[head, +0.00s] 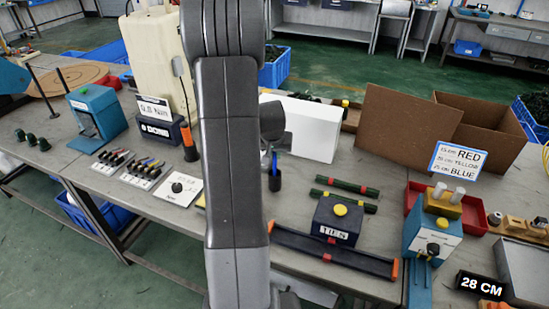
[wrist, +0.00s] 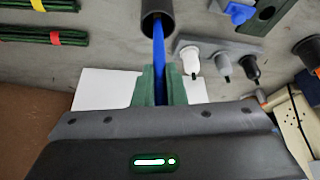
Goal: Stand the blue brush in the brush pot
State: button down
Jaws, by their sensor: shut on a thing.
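The blue brush (wrist: 159,50) runs between the green fingers of my gripper (wrist: 158,80) in the wrist view. The fingers are shut on it. Its far end meets the mouth of the dark, round brush pot (wrist: 157,8); how deep it sits inside cannot be told. In the head view a short piece of the blue brush (head: 274,160) shows above the dark pot (head: 275,182), just right of my arm. My arm hides most of the gripper there.
A white box (head: 312,128) stands behind the pot. A dark block marked TIES (head: 335,218) and green bundles (head: 342,185) lie to the right. A grey holder with several small posts (wrist: 222,62) is close beside the pot in the wrist view.

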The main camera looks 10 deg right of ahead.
jog(key=shift+f, duration=1)
jog(key=shift+f, duration=0.15)
jog(key=c, duration=1.5)
grip_release()
jog(key=shift+r, duration=0.25)
jog(key=v, duration=1.1)
jog(key=shift+s+a+r+b, duration=0.1)
jog(key=shift+s+r+b, duration=0.05)
jog(key=shift+r+b, duration=0.2)
